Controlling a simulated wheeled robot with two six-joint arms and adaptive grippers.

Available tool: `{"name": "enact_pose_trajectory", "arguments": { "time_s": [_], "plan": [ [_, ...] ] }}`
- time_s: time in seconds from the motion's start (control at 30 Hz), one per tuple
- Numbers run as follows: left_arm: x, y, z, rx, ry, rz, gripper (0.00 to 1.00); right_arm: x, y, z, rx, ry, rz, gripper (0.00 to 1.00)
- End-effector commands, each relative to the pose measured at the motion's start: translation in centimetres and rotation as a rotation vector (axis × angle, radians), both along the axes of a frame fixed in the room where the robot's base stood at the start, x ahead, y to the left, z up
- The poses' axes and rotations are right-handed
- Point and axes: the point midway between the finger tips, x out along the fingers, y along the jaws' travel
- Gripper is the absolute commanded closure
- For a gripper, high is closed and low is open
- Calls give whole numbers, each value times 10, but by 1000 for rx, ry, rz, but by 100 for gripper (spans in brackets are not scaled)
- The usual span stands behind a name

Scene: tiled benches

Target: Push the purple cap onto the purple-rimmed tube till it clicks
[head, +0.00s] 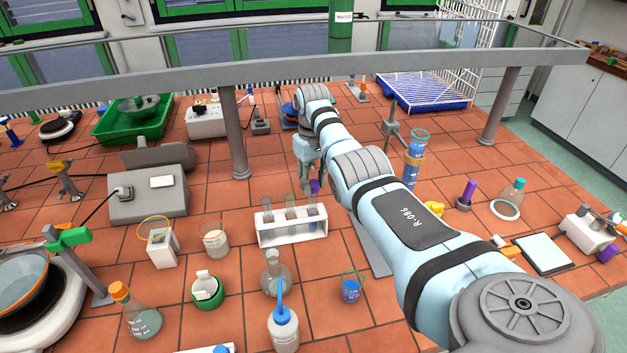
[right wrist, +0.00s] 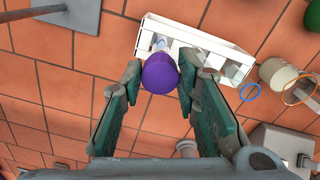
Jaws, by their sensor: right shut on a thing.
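My right gripper (head: 310,181) is shut on the purple cap (head: 315,186), above the right end of the white tube rack (head: 292,237). In the right wrist view the purple cap (right wrist: 160,75) sits between the two fingers (right wrist: 159,80). A clear tube (right wrist: 158,43) stands in the rack (right wrist: 235,72), in line with the cap; whether they touch is not clear. In the head view the rack holds three tubes, and the rightmost tube (head: 312,211) is under the cap. Its rim is hidden by the cap. My left gripper is not in view.
A glass flask (head: 276,277), a wash bottle (head: 284,332) and a beaker of blue liquid (head: 350,291) stand in front of the rack. A beaker (head: 214,240) stands left of it. A grey shelf rail (head: 200,88) crosses overhead on posts. Bare tiles lie behind the rack.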

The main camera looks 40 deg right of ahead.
Motion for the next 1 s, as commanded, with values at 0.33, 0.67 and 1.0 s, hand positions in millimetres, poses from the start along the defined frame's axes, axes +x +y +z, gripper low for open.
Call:
{"name": "enact_pose_trajectory", "arguments": {
  "time_s": [0.33,0.67,1.0],
  "plan": [
    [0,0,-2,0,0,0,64,0,0,-6,0,0,0,80],
    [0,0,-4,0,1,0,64,0,0,-14,0,1,0,80],
    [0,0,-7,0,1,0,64,0,0,-23,0,-1,0,80]
  ]
}}
